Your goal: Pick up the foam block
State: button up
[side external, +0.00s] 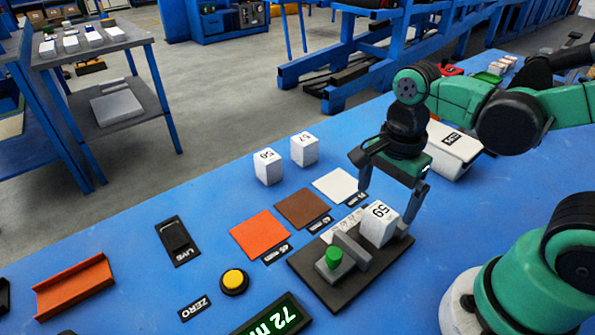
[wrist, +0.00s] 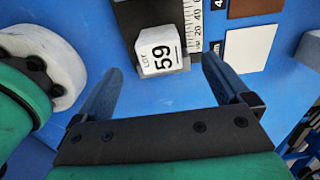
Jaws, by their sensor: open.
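A white foam block (side external: 380,224) marked 59 sits on a dark measuring fixture (side external: 340,287), beside a grey upright piece and a ruler scale. In the wrist view the foam block (wrist: 160,50) shows its "LOT 59" face, ahead of and between my fingers. My gripper (side external: 393,196) is open, with its fingers pointing down around or just above the block; the side view does not show exactly how low they are. In the wrist view my gripper (wrist: 162,68) has clear space on both sides of the block. I see no contact.
Two more white numbered blocks (side external: 285,158) stand behind. Orange (side external: 260,235), brown (side external: 302,208) and white (side external: 336,184) squares lie left of the fixture. A green knob (side external: 333,257) stands on the fixture. A yellow button (side external: 234,281) and a green-lit display (side external: 272,318) are nearby.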

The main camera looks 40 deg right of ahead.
aim_at(382, 212)
jog(key=shift+f, duration=2.2)
grip_shut()
jog(key=shift+r, duration=0.15)
